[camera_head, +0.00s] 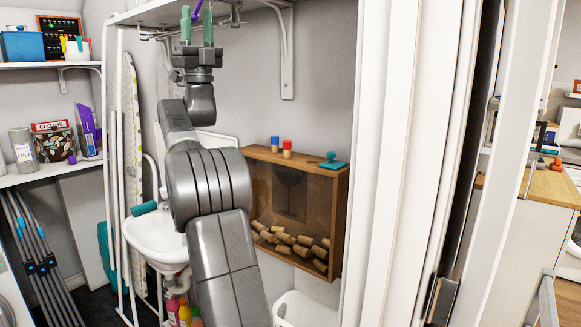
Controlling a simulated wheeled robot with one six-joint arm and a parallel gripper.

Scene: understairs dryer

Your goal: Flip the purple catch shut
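The purple catch (197,9) shows at the top edge of the camera_head view as a narrow, slanted purple piece; its upper part is cut off by the frame. My gripper (198,12) points upward under the shelf, with its two green fingers apart. The catch appears in the gap between the fingertips, near the left one. I cannot tell whether either finger touches it. What the catch fastens to is not visible.
A white shelf (150,14) with a bracket (287,60) is close around my gripper. A wooden box of corks (337,225) hangs at the right. A small white sink (150,240) and a leaning ironing board (130,120) stand left of my arm.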

